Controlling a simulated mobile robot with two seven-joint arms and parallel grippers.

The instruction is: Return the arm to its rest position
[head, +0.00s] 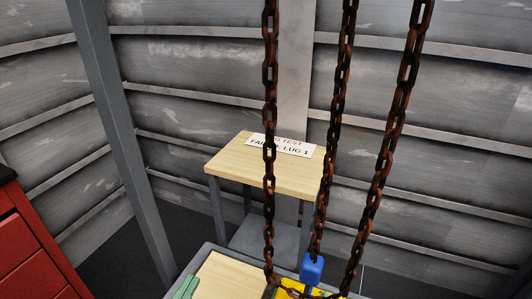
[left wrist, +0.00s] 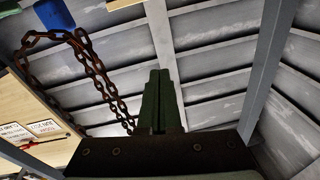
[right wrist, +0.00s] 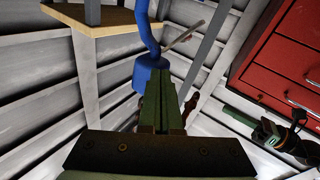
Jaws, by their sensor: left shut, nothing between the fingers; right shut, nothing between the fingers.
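My left gripper (left wrist: 159,75) is shut and empty in the left wrist view, its green fingers pressed together, with the corrugated wall behind. My right gripper (right wrist: 160,76) is shut and empty in the right wrist view. A blue part (right wrist: 147,72) with a curved blue piece above it shows just behind its fingertips; whether they touch, I cannot tell. In the head view I cannot clearly make out either gripper; a green piece (head: 185,288) shows at the bottom edge, which I cannot identify for sure.
Rusty chains (head: 337,120) hang across the head view, beside a blue block (head: 312,268) and a yellow part (head: 293,284). A wooden-topped stand (head: 232,166) bears a partly hidden white sign (head: 300,149). A red drawer cabinet (head: 32,250) stands at left. Corrugated walls enclose the space.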

